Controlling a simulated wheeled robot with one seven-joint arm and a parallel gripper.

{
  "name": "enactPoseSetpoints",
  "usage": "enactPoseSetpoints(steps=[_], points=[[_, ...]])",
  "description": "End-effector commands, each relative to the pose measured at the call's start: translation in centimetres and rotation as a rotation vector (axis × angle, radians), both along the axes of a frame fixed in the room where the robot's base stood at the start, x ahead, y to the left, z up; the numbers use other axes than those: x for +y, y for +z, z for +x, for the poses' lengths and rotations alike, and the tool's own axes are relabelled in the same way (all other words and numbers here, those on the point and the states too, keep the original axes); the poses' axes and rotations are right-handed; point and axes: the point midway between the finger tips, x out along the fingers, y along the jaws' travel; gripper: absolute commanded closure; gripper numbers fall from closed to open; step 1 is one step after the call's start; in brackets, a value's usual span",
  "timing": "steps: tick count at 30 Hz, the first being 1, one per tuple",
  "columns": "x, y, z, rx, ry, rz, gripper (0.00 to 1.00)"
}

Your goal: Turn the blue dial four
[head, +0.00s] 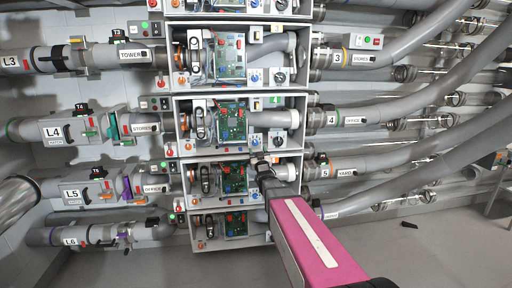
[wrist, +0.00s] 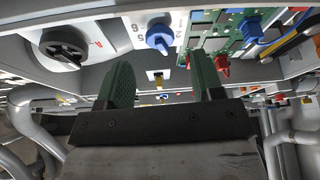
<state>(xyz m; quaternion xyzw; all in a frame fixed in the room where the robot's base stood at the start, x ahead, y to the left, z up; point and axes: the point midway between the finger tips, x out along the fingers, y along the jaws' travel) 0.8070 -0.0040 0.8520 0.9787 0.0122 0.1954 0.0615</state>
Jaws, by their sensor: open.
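My gripper (head: 266,165) is in front of the right part of the box below, just under these dials. In the wrist view my gripper (wrist: 162,78) is open and empty, its two green fingers apart. A blue dial (wrist: 160,38) shows beyond and between the fingertips, not gripped. I cannot tell from the wrist view which box it belongs to.
In the wrist view a black dial (wrist: 63,47) is left of the blue one, and a green circuit board (wrist: 228,30) with wires is to the right. Grey pipes (head: 400,105) run right of the boxes. The floor (head: 440,245) at right is mostly clear.

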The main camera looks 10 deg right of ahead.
Motion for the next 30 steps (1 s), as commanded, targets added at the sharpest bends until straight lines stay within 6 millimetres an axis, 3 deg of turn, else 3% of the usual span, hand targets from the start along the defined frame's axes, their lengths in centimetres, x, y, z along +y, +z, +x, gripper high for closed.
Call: enactPoseSetpoints(steps=[1, 6, 17, 18, 22, 23, 30], points=[[0.1, 0.3, 1.3, -0.001, 0.000, 0.000, 0.39], [0.2, 1.3, 3.5, 0.000, 0.000, 0.000, 0.39], [0.2, 1.7, 4.2, 0.001, 0.000, 0.000, 0.39], [0.2, 1.7, 4.2, 0.001, 0.000, 0.000, 0.42], [0.2, 1.7, 4.2, 0.001, 0.000, 0.000, 0.85], [0.2, 1.7, 4.2, 0.001, 0.000, 0.000, 0.89], [0.2, 1.7, 4.2, 0.001, 0.000, 0.012, 0.89]])
